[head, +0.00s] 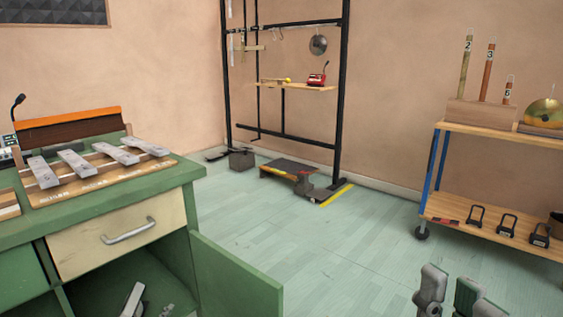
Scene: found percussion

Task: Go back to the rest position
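My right gripper (450,291) is at the bottom edge right of centre, in front of the pale green floor (340,260). Its two fingers point up and stand apart with nothing between them. The lower part of it is cut off by the frame. Grey parts that look like my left gripper (150,305) show at the bottom left, in front of the open cabinet under the green bench (190,178). Only a small part of them shows, so I cannot tell how far its fingers are apart.
The bench holds a wooden board with several metal bars (85,162); its green door (235,280) stands open. A black rack (341,95) stands at the back with a low platform (290,166) by it. A wheeled cart (455,128) is at right. Floor between is clear.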

